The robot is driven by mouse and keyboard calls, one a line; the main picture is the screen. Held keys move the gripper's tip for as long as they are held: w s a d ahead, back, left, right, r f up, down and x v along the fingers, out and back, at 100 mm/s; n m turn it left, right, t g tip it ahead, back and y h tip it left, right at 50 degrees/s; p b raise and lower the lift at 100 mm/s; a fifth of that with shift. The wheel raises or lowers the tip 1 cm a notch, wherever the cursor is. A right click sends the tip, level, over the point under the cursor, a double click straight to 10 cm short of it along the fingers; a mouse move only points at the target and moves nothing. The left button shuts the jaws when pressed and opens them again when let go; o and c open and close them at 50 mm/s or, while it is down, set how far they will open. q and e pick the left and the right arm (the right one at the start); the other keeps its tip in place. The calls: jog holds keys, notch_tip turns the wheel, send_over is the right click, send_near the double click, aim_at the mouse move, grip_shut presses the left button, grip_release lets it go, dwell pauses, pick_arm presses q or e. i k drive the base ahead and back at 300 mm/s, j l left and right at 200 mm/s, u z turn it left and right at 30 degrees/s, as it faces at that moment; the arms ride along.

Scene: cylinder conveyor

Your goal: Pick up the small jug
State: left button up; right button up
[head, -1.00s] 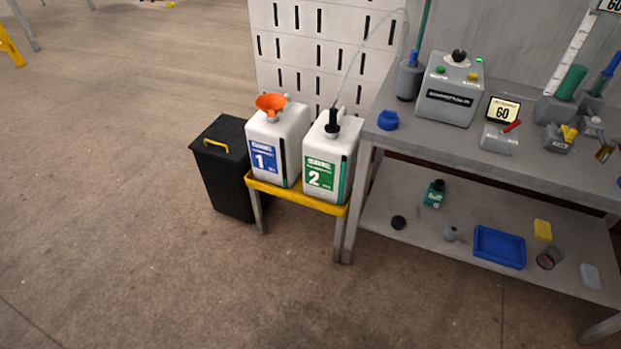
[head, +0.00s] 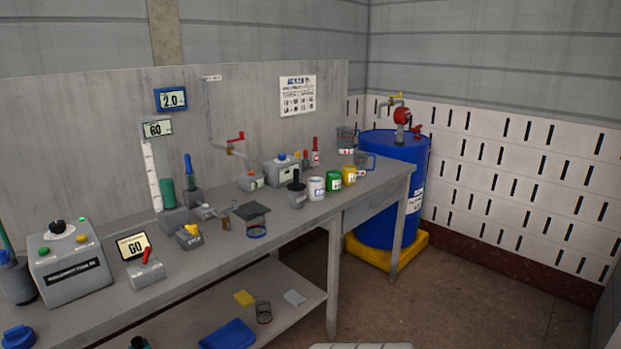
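Two clear measuring vessels stand at the far right end of the workbench, close together. The rear clear jug (head: 347,137) is partly behind the front one. The front jug (head: 362,160) has a blue handle on its right side. I cannot tell for certain which one is the small jug. Neither of my grippers shows in the head view.
The grey workbench (head: 330,190) carries a white, a green and a yellow cup (head: 349,176) left of the jugs. Control boxes and tools crowd its left part. A blue drum (head: 385,195) stands beyond the right end. Floor in front is clear.

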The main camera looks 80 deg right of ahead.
aim_at(360, 157)
jog(key=z, duration=2.75)
jog(key=i+l+u, duration=0.1)
jog(key=i, duration=0.4)
jog(key=i+l, duration=0.4)
jog(key=i+l+u, duration=0.15)
jog(key=i, duration=0.4)
jog(key=l, duration=0.1)
